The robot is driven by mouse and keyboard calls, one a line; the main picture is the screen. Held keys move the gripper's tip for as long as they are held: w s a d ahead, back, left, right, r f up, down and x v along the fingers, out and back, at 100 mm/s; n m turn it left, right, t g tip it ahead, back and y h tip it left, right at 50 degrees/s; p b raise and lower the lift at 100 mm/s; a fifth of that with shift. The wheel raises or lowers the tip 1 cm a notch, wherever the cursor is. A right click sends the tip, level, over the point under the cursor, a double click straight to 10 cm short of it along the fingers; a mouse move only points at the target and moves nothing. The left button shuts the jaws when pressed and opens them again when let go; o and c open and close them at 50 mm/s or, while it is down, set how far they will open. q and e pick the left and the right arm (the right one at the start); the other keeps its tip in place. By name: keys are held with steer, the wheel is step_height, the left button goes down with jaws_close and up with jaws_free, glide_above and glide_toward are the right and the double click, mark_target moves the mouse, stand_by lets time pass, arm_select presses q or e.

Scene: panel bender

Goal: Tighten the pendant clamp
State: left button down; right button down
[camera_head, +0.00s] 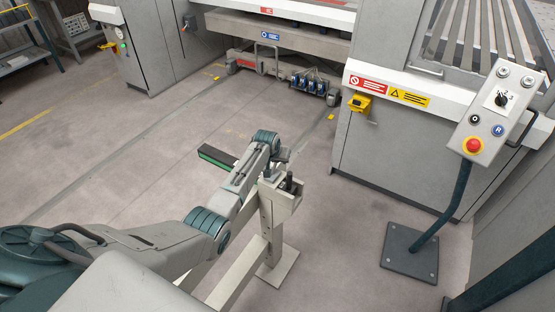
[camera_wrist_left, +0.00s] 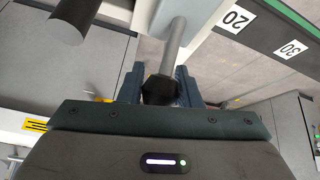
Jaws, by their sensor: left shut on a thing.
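My left gripper (camera_wrist_left: 160,82) is shut on a dark knob (camera_wrist_left: 160,92) at the end of a grey metal rod (camera_wrist_left: 175,42); its blue-grey fingers stand on both sides of the knob. In the head view my left arm reaches from the left to the top of a beige stand (camera_head: 280,203), and the wrist largely hides the grip. A small dark upright knob (camera_head: 290,184) shows on the stand's top. The control pendant (camera_head: 491,118), with a red stop button, stands on a tilted post at right. I cannot tell which part is the pendant clamp. My right gripper is not in view.
A dark bar with a green edge (camera_head: 217,157) lies beyond the stand; the wrist view shows a scale marked 20 and 30 (camera_wrist_left: 262,30). The machine cabinet (camera_head: 400,145) fills the right back. Open floor (camera_head: 110,150) lies at left. The pendant's base plate (camera_head: 408,254) is on the floor.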

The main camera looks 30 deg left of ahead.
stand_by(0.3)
arm_select(q)
steer(key=c, duration=1.1)
jaws_free()
steer(key=shift+f, duration=0.1)
steer(key=shift+o, duration=0.2)
steer(key=b+v, duration=0.1)
steer(key=v, duration=0.9)
steer(key=shift+r, duration=0.4)
steer(key=shift+s+f, duration=0.1)
steer(key=shift+s, duration=0.05)
